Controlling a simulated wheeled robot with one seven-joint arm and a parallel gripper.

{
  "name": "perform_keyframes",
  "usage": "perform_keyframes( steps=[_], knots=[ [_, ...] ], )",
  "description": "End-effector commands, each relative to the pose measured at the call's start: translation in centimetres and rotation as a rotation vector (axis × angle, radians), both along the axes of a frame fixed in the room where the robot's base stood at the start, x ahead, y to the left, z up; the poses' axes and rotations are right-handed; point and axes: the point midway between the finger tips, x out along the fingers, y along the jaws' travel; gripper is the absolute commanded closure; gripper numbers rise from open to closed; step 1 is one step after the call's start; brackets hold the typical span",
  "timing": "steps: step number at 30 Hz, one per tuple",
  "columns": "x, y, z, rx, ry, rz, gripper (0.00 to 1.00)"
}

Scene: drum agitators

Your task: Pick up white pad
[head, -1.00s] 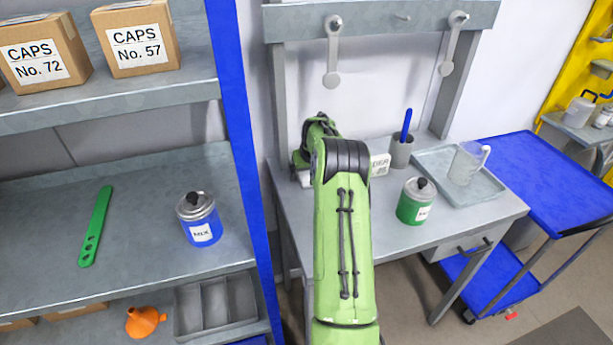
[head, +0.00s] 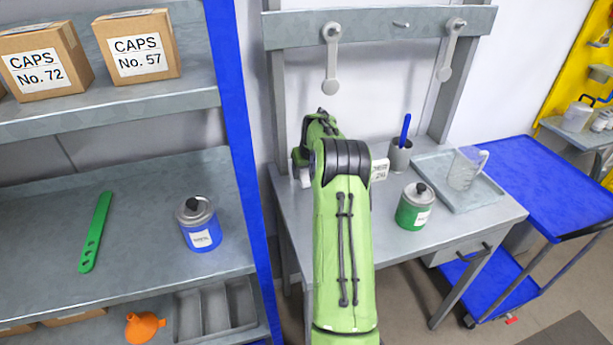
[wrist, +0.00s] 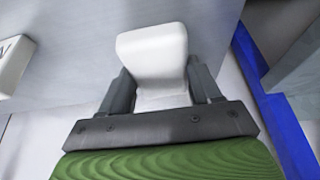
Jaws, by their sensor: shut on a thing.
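The white pad (wrist: 155,55) is a smooth, rounded white block in the wrist view. My gripper (wrist: 160,92) is shut on it, with one grey finger on each side. The grey worktop lies behind the pad in that view; whether the pad touches it, I cannot tell. In the head view my green arm reaches over the back left of the grey workbench (head: 400,240) and hides my gripper. A small white patch, probably the pad (head: 305,177), shows left of the arm.
A white lettered block (head: 380,170) stands just right of my arm. A grey cup (head: 400,156) with a blue stick, a green tin (head: 415,207) and a tray (head: 485,195) holding a clear jug (head: 466,168) are further right. A shelf's blue post (head: 240,150) stands left.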

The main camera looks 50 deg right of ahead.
Motion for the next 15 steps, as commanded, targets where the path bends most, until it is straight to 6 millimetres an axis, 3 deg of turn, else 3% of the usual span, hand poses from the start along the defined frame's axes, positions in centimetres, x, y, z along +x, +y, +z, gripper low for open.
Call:
perform_keyframes(
  steps=[5,15],
  knots=[
    [0.1,0.0,4.9,-0.004,-0.003,-0.001,0.66],
    [-6.1,3.3,4.0,0.0,0.001,-0.003,0.66]
  ],
)
